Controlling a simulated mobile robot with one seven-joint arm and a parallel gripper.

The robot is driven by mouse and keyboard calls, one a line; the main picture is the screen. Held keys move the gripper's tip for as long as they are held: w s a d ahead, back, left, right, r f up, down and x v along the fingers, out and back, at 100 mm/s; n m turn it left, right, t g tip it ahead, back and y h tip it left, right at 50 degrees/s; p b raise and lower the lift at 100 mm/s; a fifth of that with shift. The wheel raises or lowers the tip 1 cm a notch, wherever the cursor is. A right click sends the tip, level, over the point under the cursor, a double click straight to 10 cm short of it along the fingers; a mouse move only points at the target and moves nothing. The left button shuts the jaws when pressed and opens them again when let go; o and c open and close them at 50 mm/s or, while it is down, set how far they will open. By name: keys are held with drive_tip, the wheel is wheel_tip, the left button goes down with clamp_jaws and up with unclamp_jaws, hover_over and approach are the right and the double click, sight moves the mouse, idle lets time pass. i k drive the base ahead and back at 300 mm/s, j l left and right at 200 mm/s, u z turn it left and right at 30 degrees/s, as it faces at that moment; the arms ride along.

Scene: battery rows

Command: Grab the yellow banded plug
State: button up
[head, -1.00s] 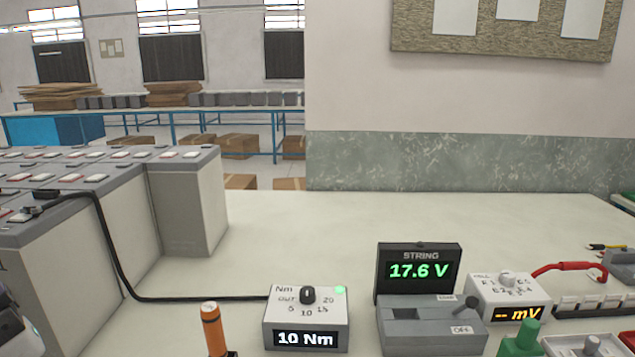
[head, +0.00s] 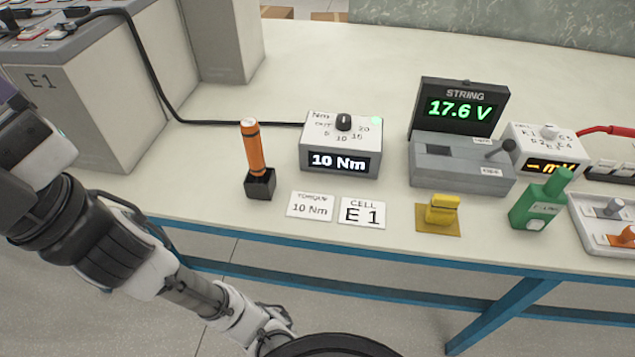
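I cannot make out a yellow banded plug in the head view. The only clearly yellow thing on the bench is a yellow block (head: 441,212) on a flat yellow pad (head: 424,224) near the front edge. A black plug end (head: 75,13) of the black cable lies on the battery row at the upper left; no yellow band shows on it. My arm reaches up along the left side of the view. Its end runs out at the left edge, so my gripper and its fingertips are not seen.
An orange-handled tool (head: 252,148) stands in a black holder. Beside it are a torque box (head: 341,150), two cards, a STRING meter (head: 457,105), a grey switch box (head: 462,165), a green piece (head: 538,203) and a grey tray (head: 583,222). The bench behind them is mostly clear.

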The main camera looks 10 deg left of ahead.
sight(442, 209)
drive_tip(key=k+l, duration=0.1)
drive_tip(key=l, duration=0.85)
drive_tip(key=k+l, duration=0.1)
drive_tip(key=l, duration=0.85)
drive_tip(key=i, duration=0.5)
